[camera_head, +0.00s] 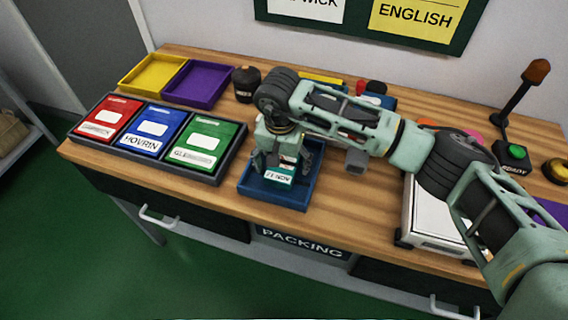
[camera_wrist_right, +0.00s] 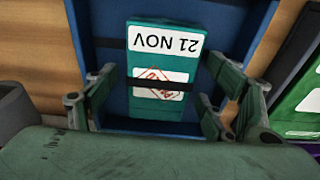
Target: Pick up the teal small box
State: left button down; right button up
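The teal small box (camera_head: 279,174) lies in a dark blue tray (camera_head: 272,196) at the front middle of the bench. My right gripper (camera_head: 284,160) is over the tray, pointing down. In its wrist view the gripper (camera_wrist_right: 170,90) has its fingers apart, one on each side of the box, with gaps between. My left gripper is not in view.
A black rack (camera_head: 226,164) with red, blue and green labelled boxes stands left of the tray. Yellow (camera_head: 152,73) and purple (camera_head: 199,84) trays and a dark jar (camera_head: 246,84) are behind. A white scale (camera_head: 436,222) stands to the right, beneath my arm.

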jog(key=c, duration=1.4)
jog(key=shift+r, duration=0.1)
